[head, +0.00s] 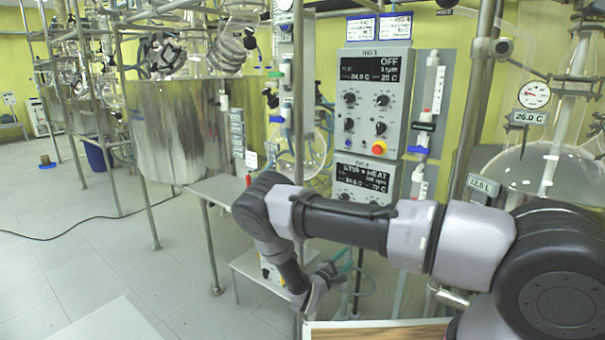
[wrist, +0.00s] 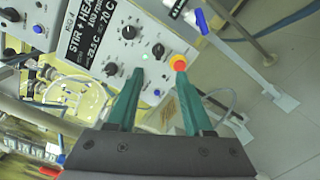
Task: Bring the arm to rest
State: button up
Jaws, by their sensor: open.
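My arm (head: 345,225) reaches left across the head view and bends down at its far end. My gripper (head: 330,272) hangs low there, in front of the metal frame, and its green fingers show only in part. In the wrist view my gripper (wrist: 168,85) has its two green fingers apart with nothing between them. Past the fingertips is a grey control box (wrist: 115,45) with black knobs, a lit green button and a red-and-yellow knob (wrist: 179,64). I cannot tell whether a fingertip touches the box.
A control box reading OFF (head: 375,80) and a lower one reading STIR + HEAT (head: 365,180) hang on the frame. A steel vessel (head: 180,130) stands left, a glass reactor (head: 545,175) right. A small metal table (head: 215,190) is near my arm. The left floor (head: 90,240) is mostly clear.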

jog(key=s+d+r+m+g+y, duration=0.1)
jog(key=s+d+r+m+g, duration=0.3)
jog(key=r, duration=0.6)
jog(key=s+d+r+m+g+y, duration=0.1)
jog(key=d+r+m+g, duration=0.3)
jog(key=r, duration=0.6)
jog(key=s+d+r+m+g, duration=0.3)
jog(key=r+m+g, duration=0.25)
jog(key=r, duration=0.45)
jog(key=s+a+r+m+t+y, duration=0.1)
jog(key=s+r+m+t+y, duration=0.5)
jog(key=s+r, duration=1.6)
notch_tip(320, 180, up, 3)
jog(key=t+y, duration=0.1)
jog(key=y, duration=0.4)
jog(key=shift+s+m, duration=0.35)
jog(key=shift+s, duration=0.05)
jog(key=shift+f, duration=0.1)
